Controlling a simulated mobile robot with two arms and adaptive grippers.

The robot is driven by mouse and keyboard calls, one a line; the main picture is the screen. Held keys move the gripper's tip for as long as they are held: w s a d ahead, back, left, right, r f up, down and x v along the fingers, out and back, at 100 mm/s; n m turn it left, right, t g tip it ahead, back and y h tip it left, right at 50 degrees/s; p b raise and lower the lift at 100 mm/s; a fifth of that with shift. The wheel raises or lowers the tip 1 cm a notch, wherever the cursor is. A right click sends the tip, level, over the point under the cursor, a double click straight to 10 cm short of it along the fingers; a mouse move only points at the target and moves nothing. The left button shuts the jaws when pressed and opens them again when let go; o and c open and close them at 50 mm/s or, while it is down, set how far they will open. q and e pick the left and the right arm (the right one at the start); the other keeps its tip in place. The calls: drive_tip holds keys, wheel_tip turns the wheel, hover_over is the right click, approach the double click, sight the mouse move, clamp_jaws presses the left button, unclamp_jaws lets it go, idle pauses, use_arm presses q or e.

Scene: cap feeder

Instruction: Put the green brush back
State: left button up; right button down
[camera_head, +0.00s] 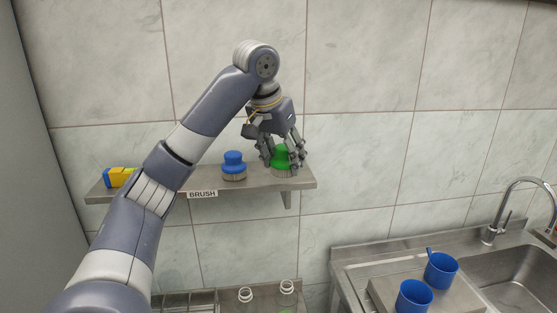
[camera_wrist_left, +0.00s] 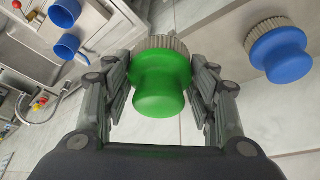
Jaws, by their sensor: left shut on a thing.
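The green brush (camera_head: 281,157) is upright, bristles down, at the right end of the wall shelf (camera_head: 302,181). My left gripper (camera_head: 282,160) is above it, pointing down, with its fingers shut on the brush's sides. In the left wrist view the green brush (camera_wrist_left: 158,92) sits between the fingers of my left gripper (camera_wrist_left: 160,95), with its pale bristles at the far side. I cannot tell whether the bristles touch the shelf. My right gripper is not in view.
A blue brush (camera_head: 233,163) stands on the shelf to the left, above the BRUSH label (camera_head: 202,194). A yellow and blue item (camera_head: 119,177) lies at the shelf's left end. Two blue cups (camera_head: 440,270) stand beside the sink (camera_head: 500,275) at lower right.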

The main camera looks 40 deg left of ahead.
use_arm(q)
drive_tip(key=w+a, duration=0.1)
drive_tip(key=a, duration=0.1)
drive_tip(key=w+a+p, duration=0.1)
drive_tip(key=w+a, duration=0.1)
drive_tip(key=w+a+p, duration=0.1)
drive_tip(key=w+a, duration=0.1)
drive_tip(key=shift+w+f, duration=0.1)
drive_tip(key=shift+f, duration=0.15)
drive_tip(key=shift+w+a+f, duration=0.15)
drive_tip(key=shift+a, duration=0.1)
wheel_tip(320, 180, down, 2)
drive_tip(key=shift+f+p, duration=0.2)
drive_tip(key=shift+p, duration=0.4)
drive_tip(key=shift+f, duration=0.55)
drive_tip(key=shift+f, duration=0.15)
drive_tip(key=o, duration=1)
